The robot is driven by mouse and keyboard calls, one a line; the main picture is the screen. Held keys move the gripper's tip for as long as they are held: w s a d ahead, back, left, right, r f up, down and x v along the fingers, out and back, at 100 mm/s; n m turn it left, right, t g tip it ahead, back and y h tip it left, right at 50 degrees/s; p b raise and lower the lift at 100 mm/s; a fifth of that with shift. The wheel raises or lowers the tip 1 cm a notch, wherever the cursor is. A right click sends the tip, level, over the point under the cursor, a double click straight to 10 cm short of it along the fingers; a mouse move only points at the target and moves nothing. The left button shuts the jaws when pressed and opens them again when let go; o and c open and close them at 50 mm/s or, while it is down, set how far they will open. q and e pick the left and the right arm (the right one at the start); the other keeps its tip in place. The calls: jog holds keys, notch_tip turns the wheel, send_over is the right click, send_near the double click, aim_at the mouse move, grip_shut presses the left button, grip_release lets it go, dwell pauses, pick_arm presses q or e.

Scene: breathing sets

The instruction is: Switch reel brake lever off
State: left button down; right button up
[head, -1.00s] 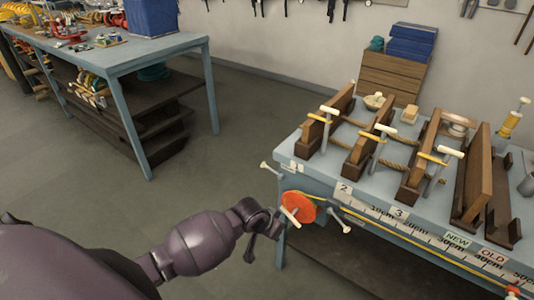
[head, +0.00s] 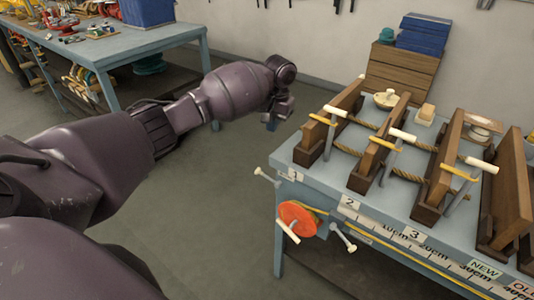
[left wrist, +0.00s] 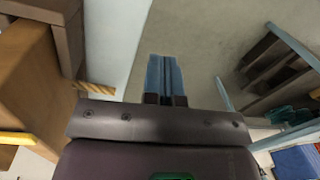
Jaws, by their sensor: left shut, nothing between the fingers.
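An orange-red reel (head: 297,216) with a white handle (head: 287,231) is mounted at the front left corner of the blue bench (head: 345,195). A white-tipped lever (head: 265,175) sticks out to its upper left, and another (head: 343,237) to its lower right. I cannot tell which is the brake lever or its setting. My left gripper (head: 270,122) is up and left of the bench, beyond the reel and clear of it. In the left wrist view its blue-grey fingers (left wrist: 163,75) are together and empty over the floor. My right gripper is out of view.
Wooden frames (head: 340,125) with clamps and rope stand on the bench. Blue boxes (head: 422,32) sit on a wooden crate behind. A second cluttered bench (head: 95,50) is at the back left. Grey floor between the benches is clear.

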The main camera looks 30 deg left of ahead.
pick_arm(q)
jog(key=b, duration=0.2)
send_over(267, 177)
jog(key=w+a, duration=0.2)
jog(key=a, duration=0.1)
notch_tip(267, 177, down, 12)
jog(key=shift+s, duration=0.25)
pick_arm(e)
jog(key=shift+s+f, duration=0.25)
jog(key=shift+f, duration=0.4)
pick_arm(q)
jog(key=shift+a+f+h+p, duration=0.6)
jog(key=shift+f+h+p, duration=0.2)
jog(key=shift+h, duration=0.3)
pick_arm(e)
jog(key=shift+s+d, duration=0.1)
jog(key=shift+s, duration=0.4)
